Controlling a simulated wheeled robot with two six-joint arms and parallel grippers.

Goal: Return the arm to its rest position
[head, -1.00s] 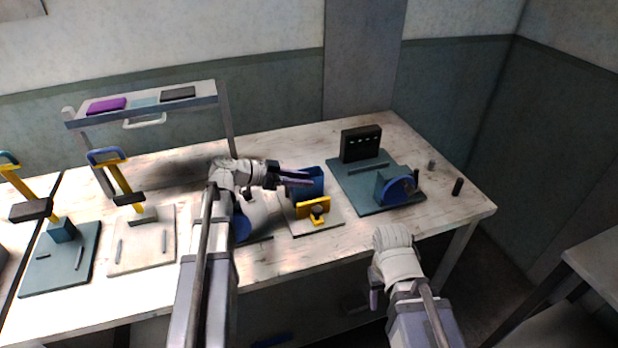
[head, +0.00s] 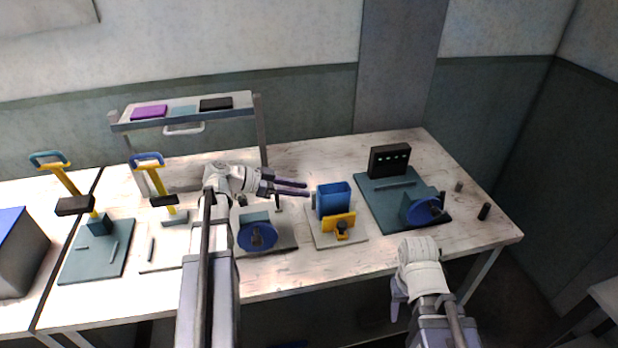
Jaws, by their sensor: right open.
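My left arm reaches over the table in the head view. Its left gripper (head: 307,187) points right, with two dark purple fingers apart and nothing between them. My right gripper (head: 398,303) hangs in front of the table's front edge at the lower right, open. Its fingers are partly hidden by its own wrist, and no object shows in it.
A teal plate (head: 379,215) with a black block (head: 390,161) and a blue half-disc (head: 423,211) lies right. Small dark cylinders (head: 484,211) stand near the right edge. Yellow-levered presses (head: 160,185) stand left. A raised shelf (head: 188,120) stands behind my left arm.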

